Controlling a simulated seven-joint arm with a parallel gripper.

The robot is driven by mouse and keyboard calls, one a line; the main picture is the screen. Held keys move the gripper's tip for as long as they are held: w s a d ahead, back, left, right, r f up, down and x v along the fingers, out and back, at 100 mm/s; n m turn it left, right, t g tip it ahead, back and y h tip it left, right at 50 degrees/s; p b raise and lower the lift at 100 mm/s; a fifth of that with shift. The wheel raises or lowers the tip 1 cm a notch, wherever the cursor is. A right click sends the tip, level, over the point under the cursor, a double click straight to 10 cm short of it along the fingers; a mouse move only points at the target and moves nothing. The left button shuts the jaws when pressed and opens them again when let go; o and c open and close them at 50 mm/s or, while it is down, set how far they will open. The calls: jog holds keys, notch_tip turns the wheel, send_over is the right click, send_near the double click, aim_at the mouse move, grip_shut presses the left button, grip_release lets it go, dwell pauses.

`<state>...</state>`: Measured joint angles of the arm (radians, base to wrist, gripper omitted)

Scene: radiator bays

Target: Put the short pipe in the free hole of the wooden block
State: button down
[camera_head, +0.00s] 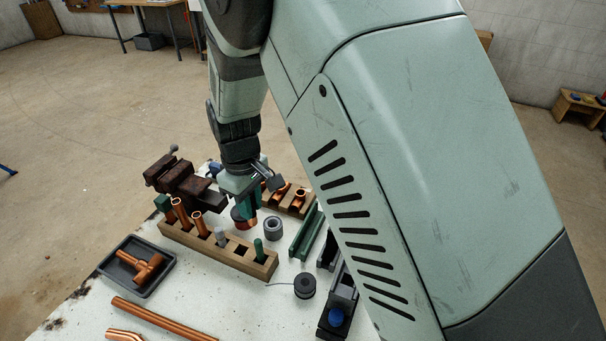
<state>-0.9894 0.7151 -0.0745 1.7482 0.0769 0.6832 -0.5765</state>
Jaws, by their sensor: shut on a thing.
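The wooden block (204,253) stands on the white table with a row of holes. Two copper pipes (180,212), a grey piece (221,238) and a green piece (258,248) stand in it. A dark square free hole (241,250) shows between the grey and green pieces. My gripper (244,212) points down just behind the block. It is shut on a copper piece, seemingly the short pipe (242,223), whose lower part shows below the fingers. The fingers hide its upper part. I cannot tell whether it touches the table.
A rusty vise (180,182) stands behind the block's left end. A second wooden rack (290,208) with copper fittings lies behind. A grey ring (273,228), green rail (305,235) and black spool (304,285) are to the right. A black tray (110,268) and long pipe (165,318) lie in front.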

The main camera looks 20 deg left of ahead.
jog(key=s+a+f+n, duration=0.1)
jog(key=s+a+f, duration=0.1)
jog(key=f, duration=0.4)
jog(key=shift+s+a+f, duration=0.3)
jog(key=shift+s+a, duration=0.05)
jog(key=shift+s, duration=0.25)
jog(key=shift+f, duration=0.1)
jog(key=shift+f, duration=0.2)
jog(key=shift+f, duration=0.55)
jog(key=shift+f, duration=1.4)
